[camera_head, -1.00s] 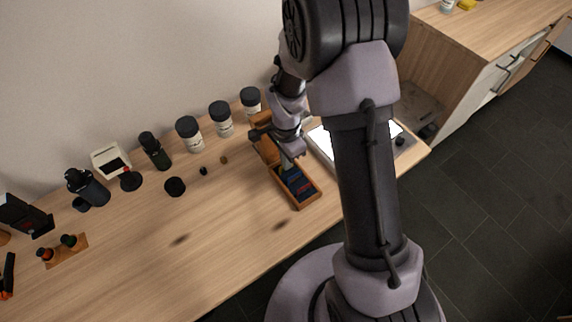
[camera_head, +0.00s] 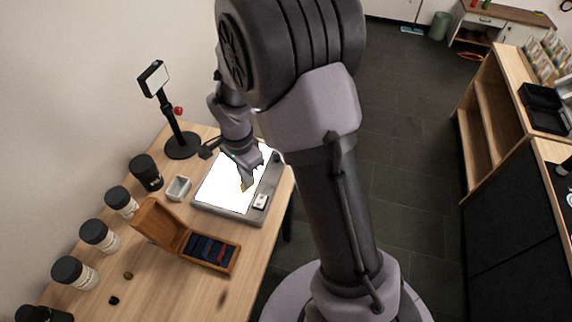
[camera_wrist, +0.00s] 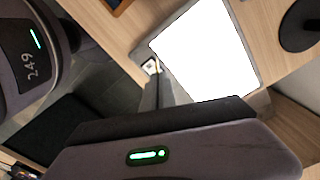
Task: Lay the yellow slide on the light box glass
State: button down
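The light box (camera_head: 228,214) stands near the table's far end in the head view, its glass (camera_head: 220,186) lit bright white. The glass also shows in the wrist view (camera_wrist: 205,50). My gripper (camera_head: 246,182) points down over the right part of the glass. A small yellow piece, the yellow slide (camera_head: 247,187), shows between its fingertips, which look shut on it. I cannot tell whether the slide touches the glass.
An open wooden slide box (camera_head: 231,262) with dark slides stands in front of the light box. A small grey dish (camera_head: 178,188), several dark-lidded jars (camera_head: 99,236) and a black stand (camera_head: 183,146) are close by.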

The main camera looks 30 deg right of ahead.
aim_at(223, 252)
jog(key=i+l+z, duration=0.2)
jog(key=z, duration=0.2)
jog(key=i+l+z, duration=0.25)
jog(key=z, duration=0.15)
